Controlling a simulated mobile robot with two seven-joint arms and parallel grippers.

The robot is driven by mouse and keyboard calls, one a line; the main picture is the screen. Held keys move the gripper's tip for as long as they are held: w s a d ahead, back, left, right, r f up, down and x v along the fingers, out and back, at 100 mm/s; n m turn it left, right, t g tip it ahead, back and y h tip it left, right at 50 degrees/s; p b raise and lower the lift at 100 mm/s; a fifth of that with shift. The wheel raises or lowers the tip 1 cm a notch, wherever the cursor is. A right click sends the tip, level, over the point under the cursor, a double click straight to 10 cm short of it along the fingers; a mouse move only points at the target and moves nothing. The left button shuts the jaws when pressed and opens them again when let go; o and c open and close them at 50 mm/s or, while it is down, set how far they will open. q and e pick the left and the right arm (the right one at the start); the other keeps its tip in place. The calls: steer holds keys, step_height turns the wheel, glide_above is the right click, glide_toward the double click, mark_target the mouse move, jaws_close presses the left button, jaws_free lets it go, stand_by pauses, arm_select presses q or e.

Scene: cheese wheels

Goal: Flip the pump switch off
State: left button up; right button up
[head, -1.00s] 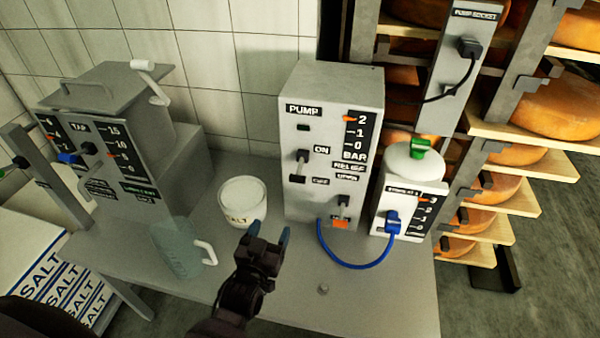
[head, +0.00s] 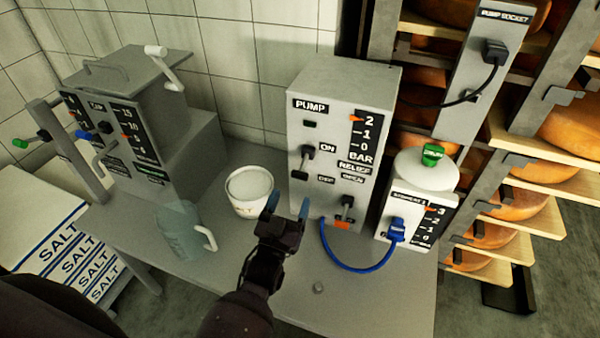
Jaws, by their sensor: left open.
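The pump box (head: 325,95) is a grey cabinet standing on the metal table (head: 385,295) in the head view. Its pump switch (head: 303,163) is a lever with a dark knob; the knob appears up, beside the ON label, with the OFF label lower down. The gauge pointer (head: 355,119) is near 2 bar. My left gripper (head: 288,204) is open and empty, in front of the pump box and below the switch, apart from it. The right gripper is not in view.
A relief lever (head: 346,203) sits low on the pump box, with a blue hose (head: 350,268) running to a white-topped unit (head: 425,172). A white tub (head: 249,190) and a clear jug (head: 180,235) stand left of the gripper. Cheese shelves (head: 530,150) are at right.

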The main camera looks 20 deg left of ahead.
mark_target(298, 178)
arm_select(q)
steer(key=x, duration=0.5)
steer(key=shift+w+r, duration=0.15)
steer(key=shift+w, duration=0.15)
steer(key=shift+w+r, duration=0.25)
steer(key=shift+w, duration=0.55)
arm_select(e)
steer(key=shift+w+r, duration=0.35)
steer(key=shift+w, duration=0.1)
